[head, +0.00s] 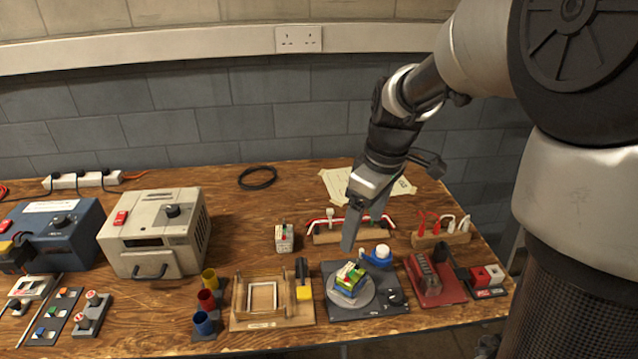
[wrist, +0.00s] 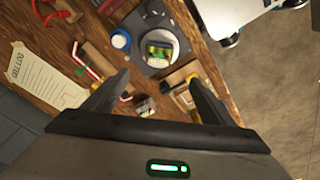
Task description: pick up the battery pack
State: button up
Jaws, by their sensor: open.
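A small block-shaped pack in green, yellow and blue, which looks like the battery pack (head: 350,280), sits on a round grey plate (head: 369,296) on a dark base at the front of the bench. In the wrist view the pack (wrist: 159,53) shows from above, beyond my fingertips. My gripper (head: 362,236) is open and empty, pointing down above the bench, behind and above the pack. In the wrist view its two fingers (wrist: 157,80) are spread wide with nothing between them. Nothing hides the pack's top.
A blue-and-white round item (head: 377,256) stands close behind the pack. A wooden frame fixture (head: 272,318) is left of it, a red device (head: 435,280) right. A small white block (head: 284,238) and a rack of leads (head: 340,236) stand behind. Bare wood lies farther back left.

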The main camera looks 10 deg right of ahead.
jog(key=b, duration=0.3)
send_over(352, 273)
jog(key=f, duration=1.2)
jog(key=shift+s+a, duration=0.15)
jog(key=shift+s, duration=0.05)
jog(key=shift+w+f+b, duration=0.15)
jog(key=shift+f+b, duration=1.05)
jog(key=shift+f, duration=1.45)
